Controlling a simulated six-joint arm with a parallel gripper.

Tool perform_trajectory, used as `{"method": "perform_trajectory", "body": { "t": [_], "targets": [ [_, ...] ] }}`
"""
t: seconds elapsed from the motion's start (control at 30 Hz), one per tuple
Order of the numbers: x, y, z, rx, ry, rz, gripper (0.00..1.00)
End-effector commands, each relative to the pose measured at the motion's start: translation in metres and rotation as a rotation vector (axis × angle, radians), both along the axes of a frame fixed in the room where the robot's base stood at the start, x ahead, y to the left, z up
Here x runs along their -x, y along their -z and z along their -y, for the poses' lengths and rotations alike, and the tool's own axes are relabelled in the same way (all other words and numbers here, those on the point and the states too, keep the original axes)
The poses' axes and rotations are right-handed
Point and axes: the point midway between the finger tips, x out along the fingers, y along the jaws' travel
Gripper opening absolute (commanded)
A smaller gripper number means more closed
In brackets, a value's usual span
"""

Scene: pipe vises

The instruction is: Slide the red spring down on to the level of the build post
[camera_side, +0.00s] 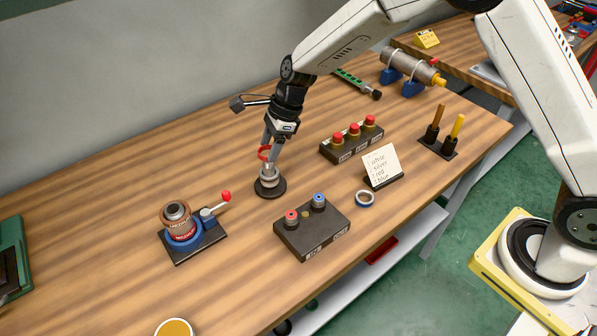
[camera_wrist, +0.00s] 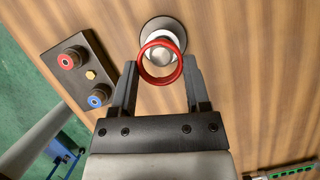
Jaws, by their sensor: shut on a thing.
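My gripper (camera_side: 268,148) points down over the build post (camera_side: 268,176), its fingers shut on the red spring (camera_side: 264,154), a red ring. In the side view the ring appears just above the post's top, slightly tilted. The post has a round black base with white and silver pieces on it. In the wrist view the red spring (camera_wrist: 161,82) lies between the fingertips (camera_wrist: 161,70), and the post's silver top shows through it. The post's black base (camera_wrist: 152,24) is off-centre towards the top of that view. I cannot tell the exact gap between ring and post.
A card (camera_side: 381,165) reads white, silver, red, blue. A black box with red and blue knobs (camera_side: 311,232) stands in front of the post. A can on a stand (camera_side: 180,224) is at left.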

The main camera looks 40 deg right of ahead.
Motion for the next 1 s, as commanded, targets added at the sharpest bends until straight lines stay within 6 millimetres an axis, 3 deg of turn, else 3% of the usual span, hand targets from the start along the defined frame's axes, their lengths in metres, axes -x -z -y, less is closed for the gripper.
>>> {"method": "perform_trajectory", "body": {
  "t": [1.0],
  "targets": [
    [0.000,0.014,0.000,0.000,0.000,0.000,0.05]
  ]
}}
